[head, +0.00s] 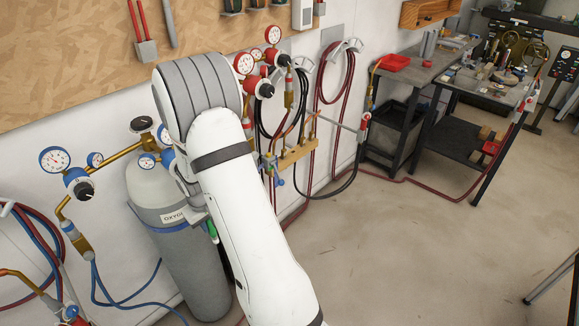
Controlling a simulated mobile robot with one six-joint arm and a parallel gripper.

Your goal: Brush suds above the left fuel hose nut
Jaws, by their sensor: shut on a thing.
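My gripper (197,214) is mostly hidden by my white arm, in front of the grey oxygen cylinder (180,255). A small green piece (212,232) shows beside it, apparently the held thing; its shape and any bristles cannot be seen. The red-rimmed gauges of the fuel regulators (243,63) are on the wall right of my upper arm. A brass fitting (289,92) hangs below the right regulator. The lower left regulator has a black knob (264,89); its hose nut cannot be clearly made out behind my arm. No suds are visible.
A blue-gauged regulator (78,183) with blue hoses is at left. A brass manifold (297,153) and coiled red hoses (335,80) are along the wall. A dark workbench (430,75) stands at back right. The floor at right (420,250) is largely clear.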

